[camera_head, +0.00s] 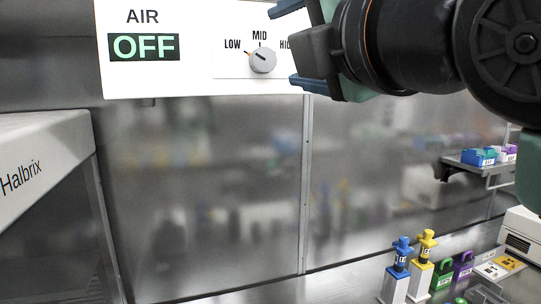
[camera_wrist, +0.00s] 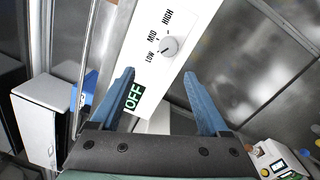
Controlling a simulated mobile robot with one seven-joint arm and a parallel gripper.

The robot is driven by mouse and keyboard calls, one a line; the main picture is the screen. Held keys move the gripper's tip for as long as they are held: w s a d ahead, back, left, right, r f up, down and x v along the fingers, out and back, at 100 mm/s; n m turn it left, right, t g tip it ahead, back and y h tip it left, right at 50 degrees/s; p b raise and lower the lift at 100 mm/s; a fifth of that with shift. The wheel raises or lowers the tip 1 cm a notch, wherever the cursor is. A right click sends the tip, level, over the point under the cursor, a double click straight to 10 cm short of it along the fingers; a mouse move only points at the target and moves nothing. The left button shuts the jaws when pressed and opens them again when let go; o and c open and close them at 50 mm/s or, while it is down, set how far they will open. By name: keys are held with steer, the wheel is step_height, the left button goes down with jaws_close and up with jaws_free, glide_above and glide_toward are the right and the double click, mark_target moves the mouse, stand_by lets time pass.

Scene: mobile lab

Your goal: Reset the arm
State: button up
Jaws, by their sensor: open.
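My gripper (camera_head: 290,45) is at the top of the head view, in front of the right part of the white air panel (camera_head: 190,80). Its two blue fingers are spread apart with nothing between them. In the wrist view my gripper (camera_wrist: 160,74) is open and empty, facing the panel. The panel's round grey knob (camera_head: 263,59) is left of the fingers in the head view, and its mark points toward LOW. The knob (camera_wrist: 170,46) lies beyond the fingertips in the wrist view, apart from them. The display (camera_head: 144,47) reads OFF. My arm covers part of the HIGH label.
A white Halbrix cabinet (camera_head: 45,150) stands at the left. Blue and yellow pipette-like tools (camera_head: 400,270) stand on the bench at lower right, beside green and purple items. A shelf (camera_head: 480,167) with small coloured boxes is at right. The metal wall's middle is clear.

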steer(key=s+a+f+m+t+h, duration=0.2)
steer(key=s+m+t+h, duration=0.4)
steer(key=m, duration=2)
steer(key=s+a+t, duration=0.1)
steer(key=s+t, duration=0.2)
steer(key=s, duration=0.2)
steer(key=shift+s+t, duration=0.25)
steer(key=shift+t, duration=0.05)
stand_by(0.8)
